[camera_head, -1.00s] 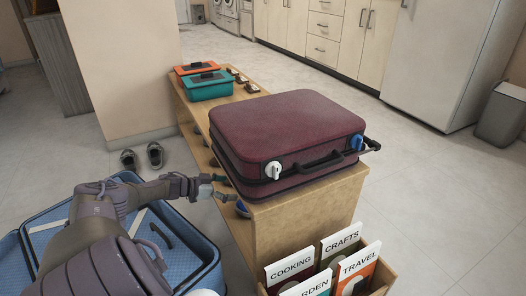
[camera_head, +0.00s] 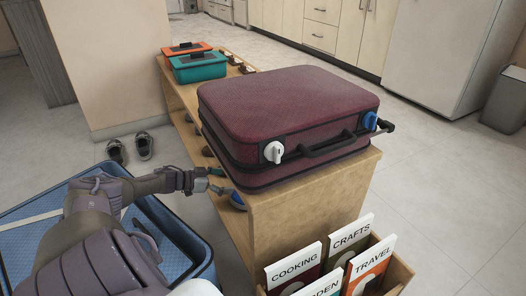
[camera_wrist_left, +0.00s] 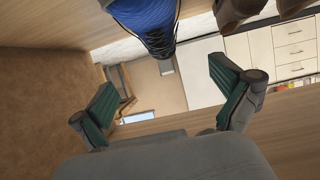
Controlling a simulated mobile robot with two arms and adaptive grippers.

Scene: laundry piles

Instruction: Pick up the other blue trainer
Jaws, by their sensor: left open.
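The blue trainer (camera_head: 237,200) shows in the head view as a small blue piece at the side opening of the wooden bench, below the suitcase. In the left wrist view the blue trainer (camera_wrist_left: 150,20), with dark laces, is at the top edge and partly cut off. My left gripper (camera_head: 219,180) is by the bench side, close to the trainer. In the left wrist view my left gripper (camera_wrist_left: 165,92) has its green-padded fingers spread with nothing between them; the trainer lies beyond the fingertips. My right gripper is in neither view.
A maroon suitcase (camera_head: 290,112) lies on the bench (camera_head: 330,196). Brown shoes (camera_wrist_left: 232,12) are beside the trainer. An open blue suitcase (camera_head: 172,235) lies under my left arm. Dark shoes (camera_head: 144,145) stand on the floor. A file box (camera_head: 398,274) is at the bench's near end.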

